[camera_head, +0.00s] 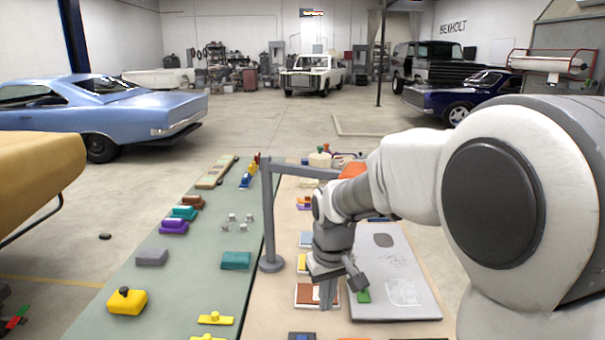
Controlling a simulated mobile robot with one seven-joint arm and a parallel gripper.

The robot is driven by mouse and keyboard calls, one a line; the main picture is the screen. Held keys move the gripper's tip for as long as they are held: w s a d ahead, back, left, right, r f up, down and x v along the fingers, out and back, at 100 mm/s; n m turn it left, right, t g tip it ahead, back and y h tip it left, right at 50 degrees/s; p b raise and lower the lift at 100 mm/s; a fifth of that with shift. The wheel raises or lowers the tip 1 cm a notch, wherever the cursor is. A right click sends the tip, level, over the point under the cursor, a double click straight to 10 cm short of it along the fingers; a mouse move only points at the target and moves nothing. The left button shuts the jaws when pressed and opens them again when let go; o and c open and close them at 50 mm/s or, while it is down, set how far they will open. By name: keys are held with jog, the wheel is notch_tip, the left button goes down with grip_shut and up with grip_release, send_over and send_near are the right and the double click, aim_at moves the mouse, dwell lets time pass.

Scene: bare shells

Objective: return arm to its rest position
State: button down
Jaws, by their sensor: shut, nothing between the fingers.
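My white arm comes in from the right side of the head view and bends down toward the table. My gripper (327,294) points downward above the tan right part of the table (284,217), and its fingers are together with nothing between them. It hangs over or just in front of a brown-and-white block (304,293); I cannot tell whether they touch.
A grey post (268,215) with a round base stands left of my gripper. A light grey panel (410,300) lies on the right. The green table half (190,275) holds a yellow block (127,301), a teal block (236,261) and other small pieces. Cars stand farther back.

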jog(key=s+d+r+m+t, duration=0.1)
jog(key=s+d+r, duration=0.2)
jog(key=s, duration=0.4)
jog(key=s+d+r+m+t, duration=0.1)
jog(key=s+d+r, duration=0.2)
jog(key=s, duration=0.3)
jog(key=s+d+r+m+t, duration=0.2)
jog(key=s+d+r, duration=0.1)
jog(key=s, duration=0.4)
jog(key=shift+s+d+r, duration=0.25)
jog(key=shift+s+r, duration=0.05)
jog(key=shift+r, duration=0.3)
jog(key=shift+d, duration=0.1)
